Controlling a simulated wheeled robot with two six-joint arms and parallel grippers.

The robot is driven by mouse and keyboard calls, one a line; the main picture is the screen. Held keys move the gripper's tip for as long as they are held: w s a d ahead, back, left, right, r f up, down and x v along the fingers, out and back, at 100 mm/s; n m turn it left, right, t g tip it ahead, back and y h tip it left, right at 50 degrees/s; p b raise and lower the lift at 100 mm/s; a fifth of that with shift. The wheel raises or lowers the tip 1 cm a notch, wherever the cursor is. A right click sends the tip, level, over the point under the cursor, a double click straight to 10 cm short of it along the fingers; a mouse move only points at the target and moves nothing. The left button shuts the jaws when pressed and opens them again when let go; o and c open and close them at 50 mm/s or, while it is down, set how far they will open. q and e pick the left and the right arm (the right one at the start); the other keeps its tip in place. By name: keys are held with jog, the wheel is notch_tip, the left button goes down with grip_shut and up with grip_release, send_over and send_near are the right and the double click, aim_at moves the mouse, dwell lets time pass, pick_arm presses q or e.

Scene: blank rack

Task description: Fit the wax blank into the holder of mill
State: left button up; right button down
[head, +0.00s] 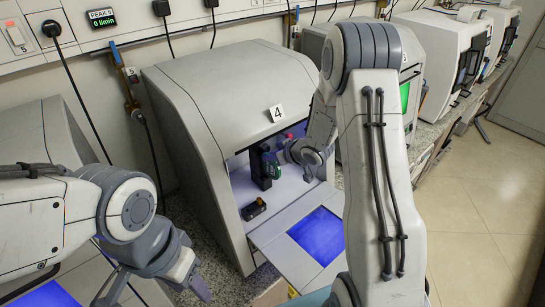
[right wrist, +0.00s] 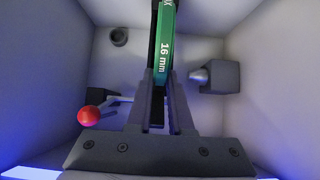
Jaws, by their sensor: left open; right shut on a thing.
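The wax blank is a green disc seen nearly edge-on, marked "16 mm", in the right wrist view (right wrist: 167,45); a green patch of it shows in the head view (head: 270,166). My right gripper (right wrist: 165,75) is shut on it, inside the open mill numbered 4 (head: 190,85). A dark upright part, apparently the holder (head: 257,168), stands right beside the blank. I cannot tell whether the blank is seated in it. A red-knobbed lever (right wrist: 89,116) is left of the fingers in the wrist view. My left gripper (head: 155,285) is open and empty, outside the mill at lower left.
A grey spindle-like part (right wrist: 205,76) sticks out from the right in the wrist view. A small dark block (head: 254,209) lies near the mill's front opening. The lowered door with a blue window (head: 318,236) is in front. Other mills (head: 450,50) stand to the right.

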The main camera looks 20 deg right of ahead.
jog(key=shift+w+a+f, duration=0.15)
jog(key=shift+w, duration=0.25)
jog(key=shift+w+a+f, duration=0.1)
jog(key=shift+w+a, duration=0.05)
jog(key=shift+w, duration=0.25)
jog(key=c, duration=0.7)
grip_release()
jog(key=shift+c, duration=0.2)
jog(key=shift+s+d+r, duration=0.1)
jog(key=shift+s+r, duration=0.05)
jog(key=shift+s, duration=0.05)
jog(key=b+v, duration=0.1)
jog(key=v, duration=0.8)
jog(key=shift+s+r, duration=0.25)
jog(key=shift+s, duration=0.05)
jog(key=shift+d, duration=0.1)
